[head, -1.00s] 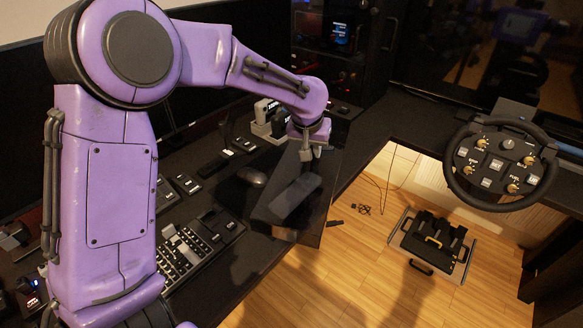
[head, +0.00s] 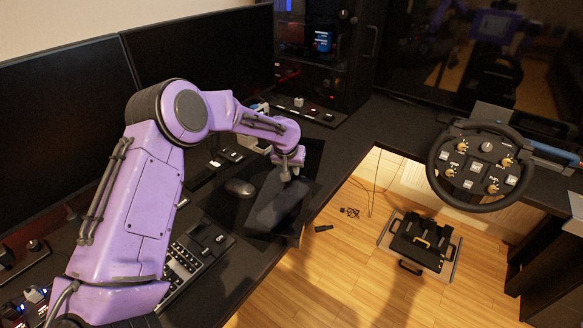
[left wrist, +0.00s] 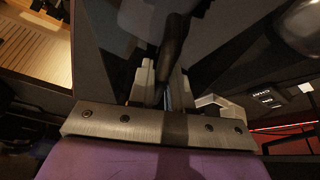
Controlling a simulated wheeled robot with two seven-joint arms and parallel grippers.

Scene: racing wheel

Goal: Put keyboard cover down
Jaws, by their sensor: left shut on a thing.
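The keyboard cover (head: 277,205) is a dark, glossy, see-through sheet at the right part of the desk, near its front edge. My left gripper (head: 288,170) is above the cover's far end, shut on its edge. In the left wrist view the two fingers of my left gripper (left wrist: 160,88) pinch a dark edge. The cover lies low over the desk; I cannot tell whether it touches the top. The keyboard (head: 190,258) shows uncovered to the left of the cover, partly hidden by my left arm. My right gripper is not in view.
A mouse (head: 240,187) lies left of the cover. Monitors (head: 200,62) stand along the back. A steering wheel (head: 483,165) is at the right, above pedals (head: 423,240) on the wooden floor. The desk edge drops to the floor just right of the cover.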

